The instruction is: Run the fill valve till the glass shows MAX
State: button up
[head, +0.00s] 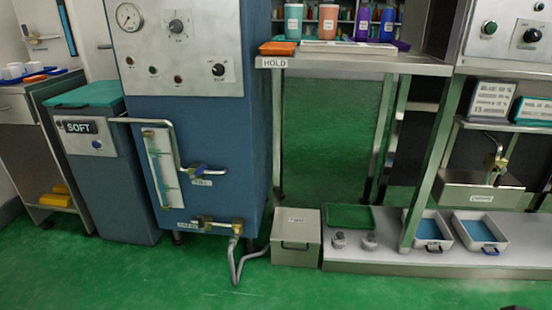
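A tall blue cabinet (120,190) carries an upright sight glass (160,172) on a pale plate at its lower front, with brass fittings at its ends. The liquid level and the MAX mark are too small to make out. A valve with a blue lever (200,169) sits just right of the glass, its lever roughly level, with a small label below. A brass valve (215,223) sits lower, near the cabinet's bottom edge, beside another small label. I cannot read either label, so I cannot tell which is the fill valve. My gripper is not in view.
A grey hose (235,262) loops from the lower valve onto the green floor (130,275). A grey box (295,237) stands right of it. A bin marked SOFT (85,150) stands left of the cabinet. A steel table (375,65) marked HOLD stands right. Floor in front is clear.

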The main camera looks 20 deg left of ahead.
aim_at(204, 167)
jog(key=z, duration=0.7)
jog(key=k, duration=0.95)
jog(key=u, duration=1.9)
jog(key=i, duration=0.5)
